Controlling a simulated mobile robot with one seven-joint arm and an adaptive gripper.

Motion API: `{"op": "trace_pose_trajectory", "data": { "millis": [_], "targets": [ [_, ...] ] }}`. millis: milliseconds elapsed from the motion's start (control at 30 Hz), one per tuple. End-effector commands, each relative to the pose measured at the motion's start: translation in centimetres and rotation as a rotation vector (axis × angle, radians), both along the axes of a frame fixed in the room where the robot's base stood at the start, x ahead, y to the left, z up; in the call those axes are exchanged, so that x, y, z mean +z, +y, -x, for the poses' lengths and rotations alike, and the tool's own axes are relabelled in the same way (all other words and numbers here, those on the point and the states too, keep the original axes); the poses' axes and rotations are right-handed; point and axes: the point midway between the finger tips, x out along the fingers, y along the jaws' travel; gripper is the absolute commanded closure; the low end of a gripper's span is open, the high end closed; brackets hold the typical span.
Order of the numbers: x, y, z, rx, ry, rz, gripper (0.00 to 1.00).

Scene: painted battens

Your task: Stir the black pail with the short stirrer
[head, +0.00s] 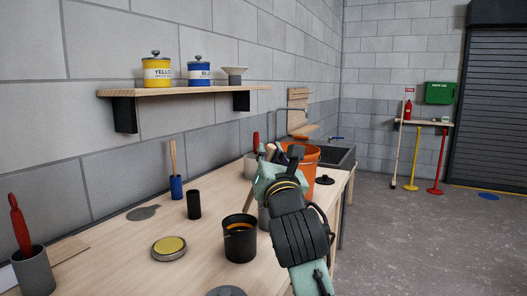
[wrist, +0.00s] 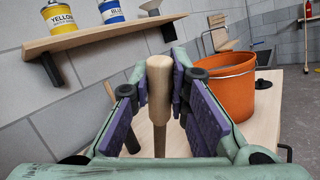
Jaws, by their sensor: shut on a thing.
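My gripper (wrist: 160,95) is shut on a stirrer with a thick pale wooden handle (wrist: 159,75), held upright between the purple finger pads in the wrist view. In the head view my gripper (head: 265,180) is above the workbench, and part of the wooden stirrer (head: 248,204) shows below it. The stirrer's lower end is hidden. The black pail (head: 240,246) stands on the bench in front of and below my gripper, open at the top with orange-brown contents. I cannot tell whether the stirrer is over the pail or behind it.
An orange bucket (head: 307,171) stands behind my gripper. A shelf (head: 180,92) with tins hangs above.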

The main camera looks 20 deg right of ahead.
Motion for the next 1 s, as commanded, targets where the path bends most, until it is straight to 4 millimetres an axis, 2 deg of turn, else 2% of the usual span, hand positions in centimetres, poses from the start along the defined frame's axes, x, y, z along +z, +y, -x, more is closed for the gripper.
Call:
{"op": "trace_pose_trajectory", "data": {
  "millis": [267,1000],
  "targets": [
    [-2.0,-0.9,1.2,-0.001,0.000,0.000,1.00],
    [-7.6,0.6,-0.8,0.001,0.000,0.001,1.00]
  ]
}}
